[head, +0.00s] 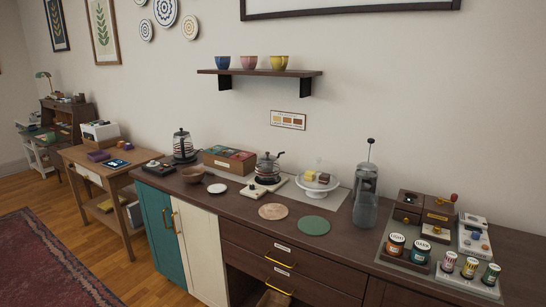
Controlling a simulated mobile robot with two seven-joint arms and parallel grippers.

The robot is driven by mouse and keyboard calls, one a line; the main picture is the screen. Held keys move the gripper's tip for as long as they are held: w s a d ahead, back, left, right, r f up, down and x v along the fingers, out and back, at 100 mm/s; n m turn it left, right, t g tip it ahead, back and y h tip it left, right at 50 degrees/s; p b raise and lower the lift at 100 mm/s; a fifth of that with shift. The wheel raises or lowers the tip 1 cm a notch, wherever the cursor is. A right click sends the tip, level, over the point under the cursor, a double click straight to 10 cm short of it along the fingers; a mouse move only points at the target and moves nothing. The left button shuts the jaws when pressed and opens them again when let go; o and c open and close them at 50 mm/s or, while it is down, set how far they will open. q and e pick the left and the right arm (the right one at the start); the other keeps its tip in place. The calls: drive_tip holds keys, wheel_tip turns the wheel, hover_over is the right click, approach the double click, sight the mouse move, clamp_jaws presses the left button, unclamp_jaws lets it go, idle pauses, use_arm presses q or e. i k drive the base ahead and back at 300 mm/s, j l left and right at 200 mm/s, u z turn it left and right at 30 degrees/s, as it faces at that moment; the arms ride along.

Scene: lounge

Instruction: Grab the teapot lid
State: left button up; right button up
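A small glass teapot (268,170) with a dark handle stands on the dark sideboard, near the middle of the picture. Its dark lid (267,156) appears to sit on top of it; the details are too small to tell. A taller glass kettle (183,146) with dark parts stands further left on its own base. Neither of my grippers is in view, and nothing touches the teapot or the kettle.
A pale device (255,189) sits at the teapot. A shelf (259,72) with cups hangs above.

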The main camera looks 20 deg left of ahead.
sight(267, 158)
drive_tip(key=i+j+z, duration=0.1)
drive_tip(key=j, duration=0.2)
drive_tip(key=i+j, duration=0.1)
drive_tip(key=j, duration=0.2)
drive_tip(key=i+j+z, duration=0.15)
drive_tip(key=j+z, duration=0.25)
drive_tip(key=j, duration=0.4)
drive_tip(key=j+z, duration=0.25)
drive_tip(key=j, duration=0.35)
drive_tip(key=k+j+z, duration=0.1)
drive_tip(key=j+z, duration=0.15)
drive_tip(key=j, duration=0.4)
